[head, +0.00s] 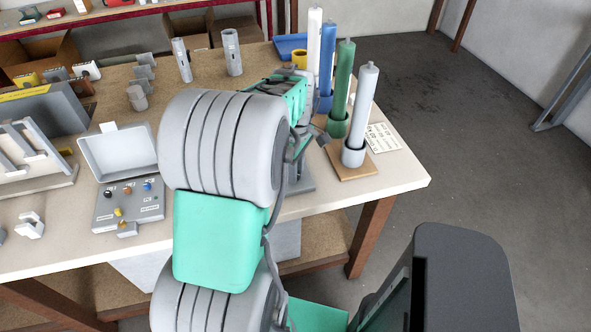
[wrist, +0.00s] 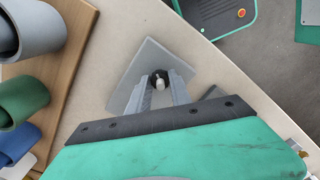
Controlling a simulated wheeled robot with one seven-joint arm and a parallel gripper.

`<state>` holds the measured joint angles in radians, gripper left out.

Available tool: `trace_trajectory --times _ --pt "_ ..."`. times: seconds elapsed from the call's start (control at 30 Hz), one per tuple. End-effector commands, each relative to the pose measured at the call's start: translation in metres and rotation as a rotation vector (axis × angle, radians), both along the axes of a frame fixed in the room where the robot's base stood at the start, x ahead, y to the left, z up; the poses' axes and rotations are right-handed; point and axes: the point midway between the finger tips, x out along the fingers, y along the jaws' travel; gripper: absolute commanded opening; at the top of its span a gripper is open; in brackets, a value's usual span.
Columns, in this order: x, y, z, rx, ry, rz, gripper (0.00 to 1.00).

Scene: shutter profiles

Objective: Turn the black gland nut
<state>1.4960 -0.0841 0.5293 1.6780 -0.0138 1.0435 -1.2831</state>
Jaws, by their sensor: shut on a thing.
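The black gland nut (wrist: 154,76) shows in the wrist view as a small dark ring around a pale stub. It sits above a square grey plate (wrist: 147,55) on the table. My gripper (wrist: 160,82) has its two grey fingers on either side of the nut, shut on it. The fingers hide part of the nut's sides. In the head view my own arm hides the gripper and the nut; only part of what looks like the same grey plate (head: 301,184) shows.
Tall white, blue, green and grey cylinders stand in cups on a wooden board (head: 353,169) beside the plate. An open grey case (head: 128,208) with coloured knobs lies on the table to the left. The table's front right corner (head: 412,182) is bare.

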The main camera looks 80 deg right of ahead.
Motion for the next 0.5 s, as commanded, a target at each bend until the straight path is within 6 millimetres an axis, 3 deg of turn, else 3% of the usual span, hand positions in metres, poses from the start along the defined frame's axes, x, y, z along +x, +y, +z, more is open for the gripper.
trace_trajectory --times 0.5 --pt "0.0003 -0.0008 0.0011 -0.002 0.000 0.320 0.00"
